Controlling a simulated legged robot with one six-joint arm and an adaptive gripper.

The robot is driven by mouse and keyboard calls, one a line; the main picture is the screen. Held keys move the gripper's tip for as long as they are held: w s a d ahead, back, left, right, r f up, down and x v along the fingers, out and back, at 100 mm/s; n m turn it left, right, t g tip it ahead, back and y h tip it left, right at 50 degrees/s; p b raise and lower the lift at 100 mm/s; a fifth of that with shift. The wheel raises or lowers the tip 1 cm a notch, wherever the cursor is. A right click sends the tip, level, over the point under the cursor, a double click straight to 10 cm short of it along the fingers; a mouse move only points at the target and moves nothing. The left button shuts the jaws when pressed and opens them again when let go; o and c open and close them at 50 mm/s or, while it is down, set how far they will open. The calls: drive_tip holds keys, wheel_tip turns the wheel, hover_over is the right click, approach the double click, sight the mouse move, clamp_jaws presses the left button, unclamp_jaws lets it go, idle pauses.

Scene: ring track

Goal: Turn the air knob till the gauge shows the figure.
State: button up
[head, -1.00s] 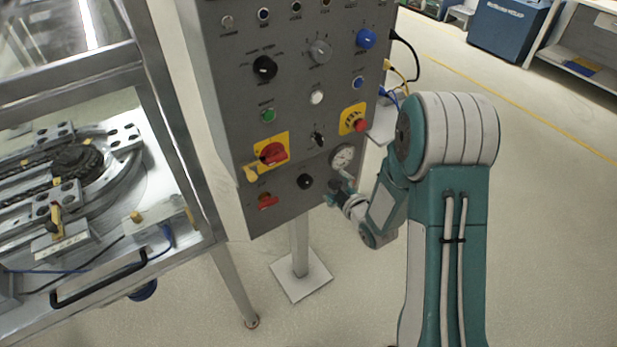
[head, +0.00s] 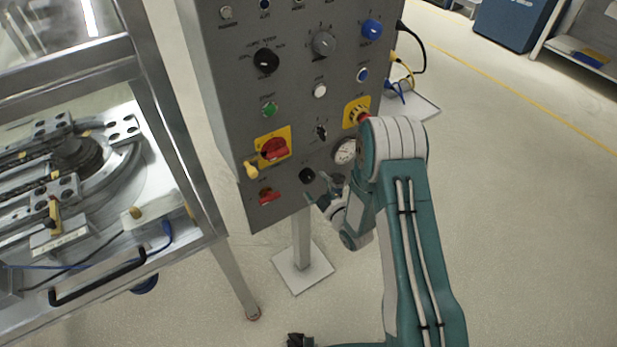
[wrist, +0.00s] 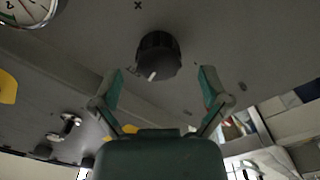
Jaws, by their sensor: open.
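The black air knob (head: 307,175) sits low on the grey control panel, left of and below the round white-faced gauge (head: 345,152). In the wrist view the knob (wrist: 158,55) shows a white pointer mark, and the gauge (wrist: 28,8) is cut off at the top left corner; its reading is too small or cropped to tell. My gripper (head: 320,191) is open just below and right of the knob in the head view. In the wrist view my gripper (wrist: 161,74) has its two fingers spread, one each side of the knob's line, apart from it and empty.
On the panel (head: 225,120), a red rotary switch (head: 276,149) on a yellow plate, a lower red switch (head: 267,196) and a small black switch (head: 321,132) stand near the knob. A metal-framed track machine (head: 185,130) is at left.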

sight(310, 181)
drive_tip(key=shift+x, duration=1.65)
drive_tip(key=c, duration=1.1)
drive_tip(key=shift+c, duration=0.2)
drive_tip(key=m, duration=0.4)
drive_tip(key=shift+m, duration=2.1)
